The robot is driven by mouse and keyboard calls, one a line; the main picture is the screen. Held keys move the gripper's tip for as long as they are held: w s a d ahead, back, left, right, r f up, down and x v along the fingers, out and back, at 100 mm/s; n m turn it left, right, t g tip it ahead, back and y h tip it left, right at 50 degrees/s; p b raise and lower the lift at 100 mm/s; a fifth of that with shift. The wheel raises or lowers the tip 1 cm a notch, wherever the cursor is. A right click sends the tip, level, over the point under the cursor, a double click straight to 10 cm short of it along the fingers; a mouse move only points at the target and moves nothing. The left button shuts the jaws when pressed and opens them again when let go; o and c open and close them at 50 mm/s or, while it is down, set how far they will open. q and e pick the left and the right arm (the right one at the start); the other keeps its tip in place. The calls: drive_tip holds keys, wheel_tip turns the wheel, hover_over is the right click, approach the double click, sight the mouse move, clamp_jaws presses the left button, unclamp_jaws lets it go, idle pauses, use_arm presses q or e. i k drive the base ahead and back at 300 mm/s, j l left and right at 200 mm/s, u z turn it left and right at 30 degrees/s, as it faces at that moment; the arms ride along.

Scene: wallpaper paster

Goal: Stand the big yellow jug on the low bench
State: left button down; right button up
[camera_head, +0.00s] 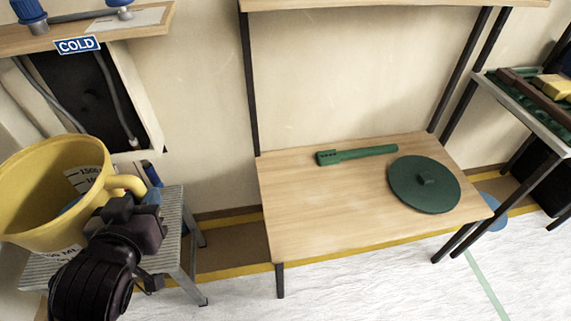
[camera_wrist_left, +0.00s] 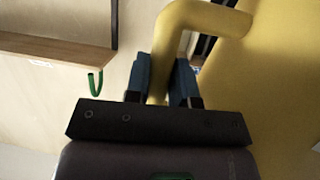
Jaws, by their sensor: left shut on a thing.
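The big yellow jug (camera_head: 40,200) is at the left of the head view, upright, with volume marks inside its open mouth. My left gripper (camera_head: 130,200) is at its handle. In the left wrist view, the gripper (camera_wrist_left: 163,85) is shut on the jug's handle (camera_wrist_left: 180,30), and the jug's yellow body (camera_wrist_left: 260,90) fills the right side. The low bench (camera_head: 310,210), a wooden top on dark legs, stands in the middle of the head view. My right gripper is not in view.
A green long-handled tool (camera_head: 355,154) and a round green lid (camera_head: 424,185) lie on the bench. The bench's left and front top is clear. A grey metal step stool (camera_head: 175,225) is under and behind the jug. A shelf (camera_head: 390,4) spans above the bench.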

sight(357, 199)
drive_tip(key=l+z, duration=0.15)
drive_tip(key=z, duration=0.75)
drive_tip(key=l, duration=0.5)
drive_tip(key=i+l, duration=0.15)
drive_tip(key=l, duration=0.4)
